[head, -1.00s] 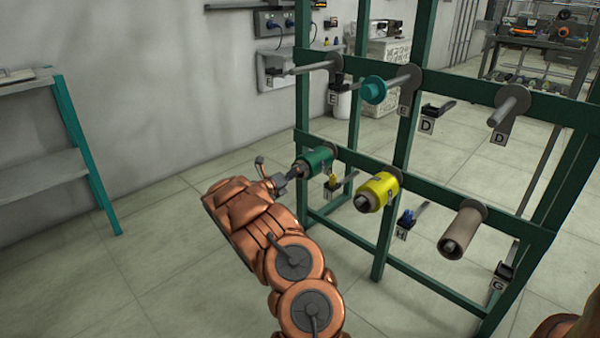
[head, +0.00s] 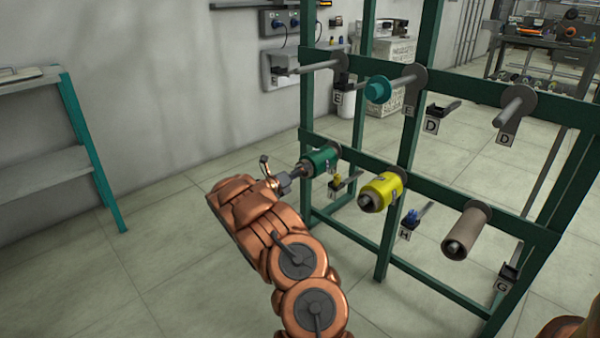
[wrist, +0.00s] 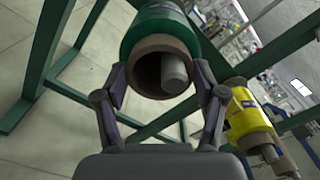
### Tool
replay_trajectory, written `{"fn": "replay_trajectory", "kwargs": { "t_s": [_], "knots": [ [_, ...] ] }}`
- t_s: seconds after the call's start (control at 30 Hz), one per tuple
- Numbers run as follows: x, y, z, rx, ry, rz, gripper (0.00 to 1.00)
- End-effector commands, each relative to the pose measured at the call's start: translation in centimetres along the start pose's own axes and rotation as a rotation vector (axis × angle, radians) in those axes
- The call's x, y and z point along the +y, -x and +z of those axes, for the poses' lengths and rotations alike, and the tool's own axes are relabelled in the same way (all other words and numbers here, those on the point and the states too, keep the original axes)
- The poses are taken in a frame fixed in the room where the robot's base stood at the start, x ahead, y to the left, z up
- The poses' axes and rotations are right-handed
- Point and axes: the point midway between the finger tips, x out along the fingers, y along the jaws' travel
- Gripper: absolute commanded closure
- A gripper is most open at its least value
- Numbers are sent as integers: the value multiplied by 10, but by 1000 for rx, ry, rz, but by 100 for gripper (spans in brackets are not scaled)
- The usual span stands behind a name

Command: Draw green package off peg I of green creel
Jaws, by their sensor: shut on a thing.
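The green package (head: 322,160) sits on the lower left peg of the green creel (head: 385,245). In the wrist view the green package (wrist: 160,27) shows its brown tube end, with the grey peg tip (wrist: 175,72) inside the bore. My gripper (head: 299,173) is at the package's near end. In the wrist view my gripper (wrist: 164,92) has one finger on each side of the tube end and is shut on it. The exact finger contact is partly hidden. The package's far end is near the creel rail.
A yellow package (head: 380,192) is on the peg to the right, with a brown tube (head: 467,230) beyond it. A teal bobbin (head: 378,89) is on an upper peg. A teal-legged shelf (head: 95,150) stands left. Floor between shelf and creel is clear.

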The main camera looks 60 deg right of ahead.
Motion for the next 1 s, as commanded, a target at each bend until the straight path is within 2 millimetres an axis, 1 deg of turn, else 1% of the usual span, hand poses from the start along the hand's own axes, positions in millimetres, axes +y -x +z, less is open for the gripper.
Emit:
{"fn": "replay_trajectory", "kwargs": {
  "t_s": [0.2, 0.53, 1.0],
  "knots": [
    [-4, 0, 4, 0, -1, -1, 72],
    [-4, 2, 4, -1, -1, -1, 72],
    [-4, 45, 6, -3, 1, 2, 72]
  ]
}}
